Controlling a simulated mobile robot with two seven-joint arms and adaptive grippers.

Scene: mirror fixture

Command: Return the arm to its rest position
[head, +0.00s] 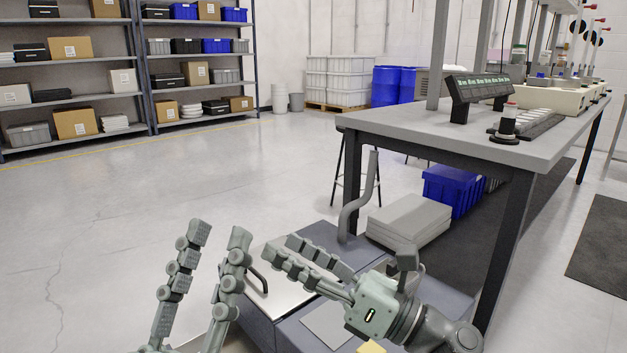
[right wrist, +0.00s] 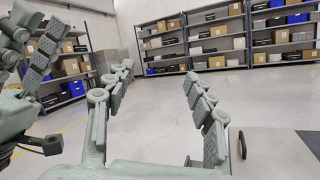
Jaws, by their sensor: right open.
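My left gripper (head: 217,238) rises from the bottom of the head view, its two fingers pointing up with a clear gap and nothing between them. My right gripper (head: 280,249) is to its right, with its palm turned and its fingers pointing left toward the left gripper. In the right wrist view my right gripper (right wrist: 158,78) has its two fingers wide apart and empty, with only floor and shelves behind. Part of my left gripper appears at the left edge of that view. The two grippers look close, but I cannot tell the exact gap.
Beneath are a blue crate (head: 452,190) and grey slabs (head: 408,221). Shelving (head: 148,75) lines the back. The floor (head: 110,230) at left is clear.

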